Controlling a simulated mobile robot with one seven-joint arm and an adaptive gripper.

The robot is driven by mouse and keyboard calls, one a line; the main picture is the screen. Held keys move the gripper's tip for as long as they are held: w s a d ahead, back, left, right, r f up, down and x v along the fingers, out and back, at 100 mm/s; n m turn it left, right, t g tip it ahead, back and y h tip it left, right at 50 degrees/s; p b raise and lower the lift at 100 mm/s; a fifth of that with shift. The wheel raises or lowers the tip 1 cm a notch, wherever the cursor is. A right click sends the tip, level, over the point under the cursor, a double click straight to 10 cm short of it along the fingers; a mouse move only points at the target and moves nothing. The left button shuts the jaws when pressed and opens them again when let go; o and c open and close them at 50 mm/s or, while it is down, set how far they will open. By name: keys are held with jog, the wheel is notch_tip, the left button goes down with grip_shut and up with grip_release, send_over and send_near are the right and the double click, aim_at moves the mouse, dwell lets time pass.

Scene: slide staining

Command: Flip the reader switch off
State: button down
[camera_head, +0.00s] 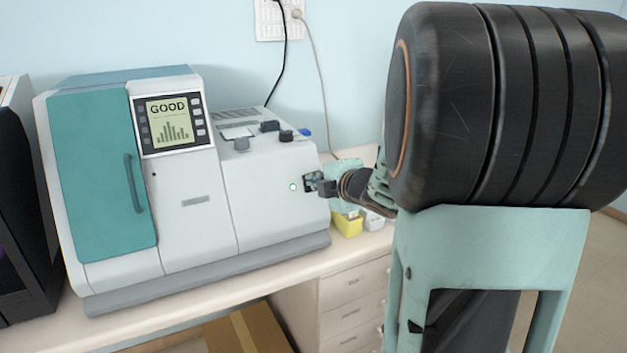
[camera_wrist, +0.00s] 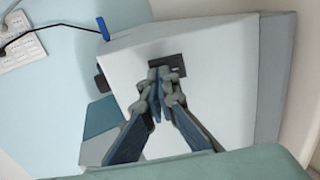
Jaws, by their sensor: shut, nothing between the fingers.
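The reader (camera_head: 195,235) is a white and teal machine on the counter, with a lit screen (camera_head: 168,121) reading GOOD above bars. Its dark switch plate (camera_head: 309,181) is on the right part of the body, beside a small pale round light (camera_head: 293,187). In the wrist view the switch plate (camera_wrist: 168,62) lies just beyond my fingertips, which partly cover it. My gripper (camera_wrist: 159,80) is shut and empty, pointing at the plate; I cannot tell whether it touches. In the head view my gripper (camera_head: 325,187) comes from the right. The switch's position is not clear.
A yellow container (camera_head: 348,225) and a small whitish one (camera_head: 373,221) stand on the counter (camera_head: 290,276), right of the reader. A dark machine (camera_head: 22,200) stands close at left. Cables (camera_head: 318,75) hang from a wall outlet (camera_head: 272,20). Drawers (camera_head: 350,300) are below.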

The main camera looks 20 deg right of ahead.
jog(key=shift+r+p, duration=0.1)
jog(key=shift+p, duration=0.25)
jog(key=p, duration=0.2)
jog(key=shift+w+r+g+p, duration=0.2)
jog(key=shift+w+g+p, duration=0.2)
jog(key=shift+f, duration=0.35)
jog(key=shift+r, duration=0.1)
jog(key=shift+r+p, duration=0.6)
jog(key=shift+r, duration=0.2)
